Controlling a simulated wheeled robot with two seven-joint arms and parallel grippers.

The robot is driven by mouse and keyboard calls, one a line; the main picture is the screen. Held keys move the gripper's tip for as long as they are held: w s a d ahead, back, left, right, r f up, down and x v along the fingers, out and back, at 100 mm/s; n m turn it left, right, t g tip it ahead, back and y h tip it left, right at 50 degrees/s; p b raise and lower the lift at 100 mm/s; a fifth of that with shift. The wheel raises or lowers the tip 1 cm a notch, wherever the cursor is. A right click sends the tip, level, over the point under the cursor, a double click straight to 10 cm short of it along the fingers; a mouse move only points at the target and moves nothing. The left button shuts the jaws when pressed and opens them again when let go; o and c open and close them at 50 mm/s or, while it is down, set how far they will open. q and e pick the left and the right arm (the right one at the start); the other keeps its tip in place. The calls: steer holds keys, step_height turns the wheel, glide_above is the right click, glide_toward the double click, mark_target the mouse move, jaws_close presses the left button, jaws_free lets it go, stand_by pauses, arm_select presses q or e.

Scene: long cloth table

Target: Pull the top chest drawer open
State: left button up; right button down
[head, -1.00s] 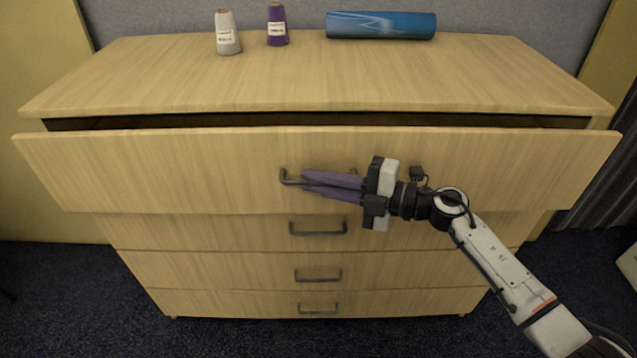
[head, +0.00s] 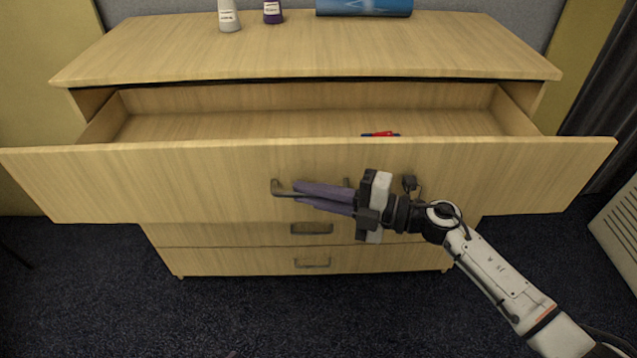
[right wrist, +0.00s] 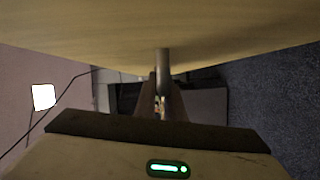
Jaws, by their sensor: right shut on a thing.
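The top drawer (head: 200,180) of the wooden chest (head: 300,48) stands well open, and its inside floor shows. My right gripper (head: 298,194) is shut on the drawer's dark bar handle (head: 277,187), with its purple fingers at the front panel. In the right wrist view the handle (right wrist: 162,68) runs between the fingers (right wrist: 160,105), below the wooden drawer front (right wrist: 160,30). The fingers hide part of the handle in the head view. My left gripper is not in view.
A red and blue item (head: 380,134) lies inside the drawer, mostly hidden by its front. Lower drawers (head: 230,262) are shut. Dark carpet is clear in front.

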stand_by(0.3)
steer(key=c, duration=1.8)
jaws_free()
steer(key=shift+c, duration=0.2)
steer(key=shift+s, duration=0.1)
steer(key=b+v, duration=0.1)
steer(key=v, duration=0.9)
steer(key=shift+d, duration=0.2)
steer(key=shift+r, duration=0.1)
